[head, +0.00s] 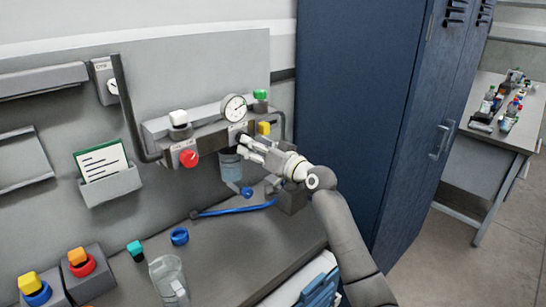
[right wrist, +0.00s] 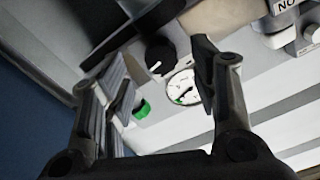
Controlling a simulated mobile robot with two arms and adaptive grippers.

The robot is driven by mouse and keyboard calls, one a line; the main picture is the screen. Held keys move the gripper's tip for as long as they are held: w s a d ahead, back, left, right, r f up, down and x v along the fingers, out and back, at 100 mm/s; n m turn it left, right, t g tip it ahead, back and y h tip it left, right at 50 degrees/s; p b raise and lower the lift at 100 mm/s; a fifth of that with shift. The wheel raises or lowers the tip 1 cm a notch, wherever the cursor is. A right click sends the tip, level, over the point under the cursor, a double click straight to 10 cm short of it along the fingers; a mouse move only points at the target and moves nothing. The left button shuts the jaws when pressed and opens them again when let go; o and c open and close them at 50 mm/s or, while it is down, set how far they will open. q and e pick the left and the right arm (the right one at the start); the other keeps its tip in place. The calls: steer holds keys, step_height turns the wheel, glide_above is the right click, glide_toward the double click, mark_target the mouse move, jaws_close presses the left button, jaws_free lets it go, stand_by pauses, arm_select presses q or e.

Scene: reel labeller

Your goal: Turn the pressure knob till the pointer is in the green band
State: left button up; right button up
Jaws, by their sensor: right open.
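The black pressure knob (right wrist: 160,55), with a white mark on its rim, is on the grey panel in the right wrist view. In the head view its dark edge (head: 241,138) shows just beyond my right gripper. The round white gauge (head: 234,107) stands above; it also shows in the right wrist view (right wrist: 182,87). Its pointer is too small to read against the band. My right gripper (head: 245,147) is open at the knob. In the right wrist view its fingers (right wrist: 162,65) lie either side of the knob; contact cannot be told. My left gripper is not in view.
A yellow knob (head: 264,128), green knob (head: 260,95), white knob (head: 179,117) and red button (head: 188,158) crowd the panel. A clear cup (head: 231,167) is below. A blue hose (head: 235,209) lies on the bench. A blue locker (head: 355,100) stands right.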

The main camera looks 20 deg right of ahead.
steer(key=v, duration=0.8)
